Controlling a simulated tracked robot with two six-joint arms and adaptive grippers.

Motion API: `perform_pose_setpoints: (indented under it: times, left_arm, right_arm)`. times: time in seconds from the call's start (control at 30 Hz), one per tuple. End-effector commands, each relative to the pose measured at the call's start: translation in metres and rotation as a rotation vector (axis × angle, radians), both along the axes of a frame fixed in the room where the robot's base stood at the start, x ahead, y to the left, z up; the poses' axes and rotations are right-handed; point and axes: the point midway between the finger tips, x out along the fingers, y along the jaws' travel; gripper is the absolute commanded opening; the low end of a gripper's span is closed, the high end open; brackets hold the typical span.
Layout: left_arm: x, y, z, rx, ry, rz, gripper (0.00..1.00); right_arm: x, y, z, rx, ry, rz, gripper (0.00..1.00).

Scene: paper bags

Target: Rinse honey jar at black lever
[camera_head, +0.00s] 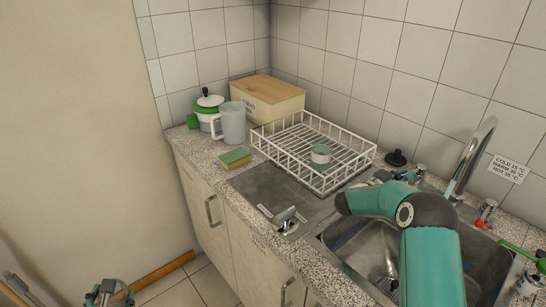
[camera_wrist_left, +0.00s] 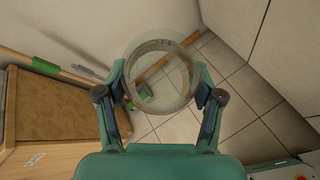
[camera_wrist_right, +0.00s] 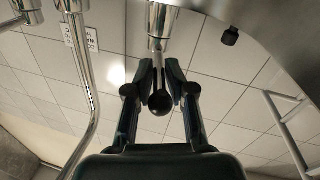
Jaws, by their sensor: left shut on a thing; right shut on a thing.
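The honey jar (camera_wrist_left: 160,77) is a clear round glass with a brownish tint inside its rim. In the left wrist view my left gripper (camera_wrist_left: 161,92) is shut around it, over the floor. In the head view only the tip of my left gripper (camera_head: 110,292) shows at the bottom left, away from the sink. The black lever (camera_wrist_right: 159,103) has a round black knob on a chrome stem. In the right wrist view my right gripper (camera_wrist_right: 160,88) is shut on it. In the head view my right gripper (camera_head: 385,177) is behind the sink, and the lever is not clearly visible there.
The steel sink (camera_head: 372,245) lies partly under my right arm. A chrome spout (camera_head: 478,150), a red lever (camera_head: 485,212) and a green lever (camera_head: 520,249) stand right of it. A white dish rack (camera_head: 285,158), a sponge (camera_head: 235,158) and a pitcher (camera_head: 231,124) occupy the counter.

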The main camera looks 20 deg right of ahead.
Motion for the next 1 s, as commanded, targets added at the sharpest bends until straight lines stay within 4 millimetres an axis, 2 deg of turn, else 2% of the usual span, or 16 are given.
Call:
perform_pose_setpoints:
  times: [0.13, 0.17, 0.23, 0.53, 0.67, 0.77, 1.0]
  left_arm:
    - [0.000, 0.000, 0.001, 0.000, -0.002, -0.001, 0.27]
    - [0.001, 0.000, 0.001, 0.000, -0.002, -0.001, 0.27]
    - [0.001, 0.000, 0.001, 0.000, -0.002, -0.001, 0.27]
    - [0.001, -0.001, 0.001, 0.000, -0.001, -0.002, 0.27]
    - [0.001, -0.001, 0.001, 0.000, -0.001, -0.002, 0.27]
    - [0.001, -0.001, 0.001, 0.000, -0.001, -0.002, 0.27]
    - [0.001, -0.001, 0.001, 0.001, -0.001, -0.003, 0.27]
  right_arm:
    - [0.003, 0.004, -0.001, 0.001, 0.002, 0.012, 0.00]
    - [0.003, 0.004, -0.001, 0.002, 0.002, 0.012, 0.25]
    - [0.003, 0.003, -0.001, 0.002, 0.002, 0.010, 0.37]
    - [0.001, 0.002, -0.001, 0.001, 0.001, 0.006, 0.37]
    - [0.001, 0.008, -0.001, 0.001, 0.001, 0.007, 0.37]
    - [0.000, 0.020, -0.001, 0.001, 0.002, 0.009, 0.37]
    - [-0.005, 0.066, -0.001, 0.002, 0.002, 0.010, 0.37]
